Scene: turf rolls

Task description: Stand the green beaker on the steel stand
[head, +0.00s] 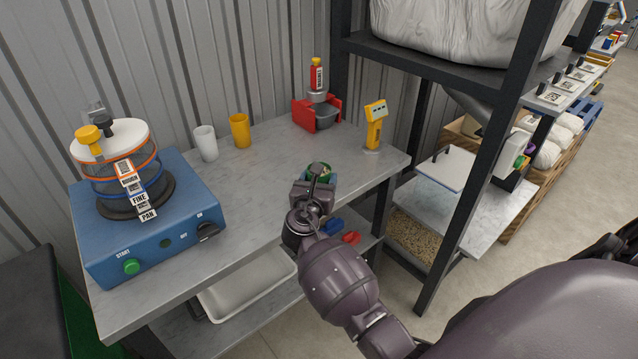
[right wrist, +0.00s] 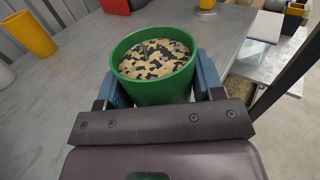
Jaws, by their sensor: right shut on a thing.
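The green beaker (right wrist: 155,85) is upright between the fingers of my right gripper (right wrist: 160,98) and holds tan and black granules. In the head view my right gripper (head: 314,188) is shut on the beaker (head: 326,172), which it mostly hides, over the front right part of a grey metal-topped bench (head: 265,190). I cannot tell whether the beaker touches the bench top. I cannot say for sure which thing is the steel stand. A yellow device with a display (head: 375,125) stands on a small round grey base behind the beaker. My left gripper is out of view.
A blue sieve shaker (head: 150,215) fills the bench's left end. A white cup (head: 205,143), a yellow cup (head: 240,131) and a red unit with a grey bowl (head: 318,112) stand along the back. A dark post (head: 480,170) rises right of the bench. The bench middle is clear.

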